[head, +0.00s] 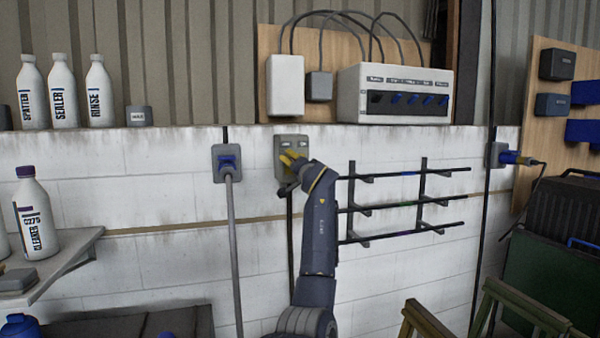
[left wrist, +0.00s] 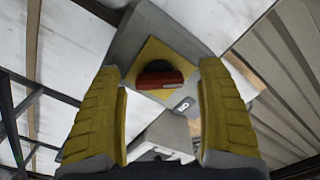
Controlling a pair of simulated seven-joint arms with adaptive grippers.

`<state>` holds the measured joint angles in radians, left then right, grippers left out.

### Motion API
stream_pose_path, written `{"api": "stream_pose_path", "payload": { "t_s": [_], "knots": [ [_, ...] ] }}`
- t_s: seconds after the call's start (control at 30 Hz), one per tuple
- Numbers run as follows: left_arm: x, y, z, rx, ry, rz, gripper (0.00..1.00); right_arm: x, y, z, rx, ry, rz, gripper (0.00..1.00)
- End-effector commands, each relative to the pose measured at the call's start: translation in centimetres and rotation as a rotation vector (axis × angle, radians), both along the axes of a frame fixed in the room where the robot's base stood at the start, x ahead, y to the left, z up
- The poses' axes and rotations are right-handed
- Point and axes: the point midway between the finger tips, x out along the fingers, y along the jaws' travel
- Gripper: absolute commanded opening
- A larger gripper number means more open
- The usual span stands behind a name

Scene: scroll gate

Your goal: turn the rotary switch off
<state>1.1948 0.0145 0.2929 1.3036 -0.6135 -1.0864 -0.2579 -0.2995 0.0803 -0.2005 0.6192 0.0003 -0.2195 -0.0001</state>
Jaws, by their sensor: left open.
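The rotary switch is a grey box (head: 291,141) on the white block wall, just below the ledge; its lower front is hidden behind my gripper in the head view. In the left wrist view its red handle (left wrist: 161,77) stands on a yellow plate (left wrist: 178,57), with the bar lying roughly across the picture. My left gripper (head: 289,158) is in front of the box. Its yellow fingers (left wrist: 161,67) are open, one on each side of the handle in the picture, with visible space between. I cannot tell how far off the handle is. My right gripper does not show.
A grey box with a blue plug (head: 228,163) is to the left. A black wall rack (head: 421,205) is close on the right. A breaker panel (head: 394,92) and a white box (head: 286,85) stand above the ledge. Bottles (head: 64,95) stand at far left.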

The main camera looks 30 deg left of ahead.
Motion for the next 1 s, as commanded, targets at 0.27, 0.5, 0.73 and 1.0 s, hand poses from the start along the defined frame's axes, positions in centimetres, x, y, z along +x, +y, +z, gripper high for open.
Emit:
{"api": "stream_pose_path", "payload": {
  "t_s": [0.27,0.5,0.73,1.0],
  "knots": [
    [-3.1,-3.2,-0.1,-0.002,-0.002,0.002,0.74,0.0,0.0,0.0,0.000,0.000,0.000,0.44],
    [-5.6,-5.7,-0.1,-0.002,-0.001,0.006,0.74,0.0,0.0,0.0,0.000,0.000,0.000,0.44],
    [-7.0,-7.0,-0.1,-0.002,0.000,0.009,0.74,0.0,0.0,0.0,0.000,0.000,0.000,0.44],
    [-7.3,-7.2,-0.1,0.000,0.002,0.011,0.74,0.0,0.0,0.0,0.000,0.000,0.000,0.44]
  ]
}}
